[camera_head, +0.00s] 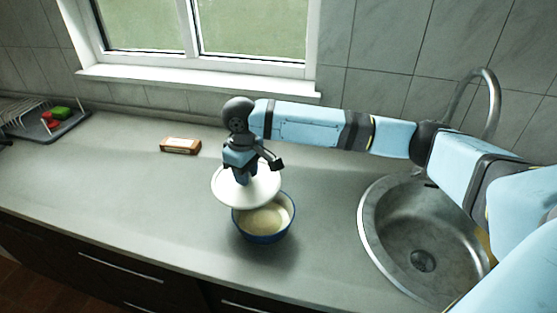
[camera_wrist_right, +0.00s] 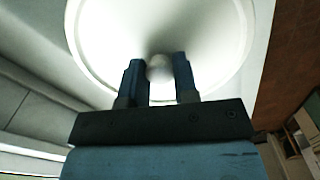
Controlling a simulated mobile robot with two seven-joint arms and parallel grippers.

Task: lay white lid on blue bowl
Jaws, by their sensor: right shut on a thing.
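The white lid (camera_head: 228,192) is held level above the counter in the head view, over the back left part of the blue bowl. It fills the top of the right wrist view (camera_wrist_right: 100,35). The blue bowl (camera_head: 264,238) stands upright on the counter, open, with a cream-coloured inside. The lid overlaps its rim in the picture and hides its back left part. My right gripper (camera_head: 243,180) is shut on the lid's knob, which shows between the two fingers in the wrist view (camera_wrist_right: 160,70). My left gripper is not in view.
A steel sink (camera_head: 422,262) with a curved tap (camera_head: 489,100) is at the right. A dish rack (camera_head: 45,128) stands at the far left. The counter (camera_head: 110,200) left of the bowl is clear.

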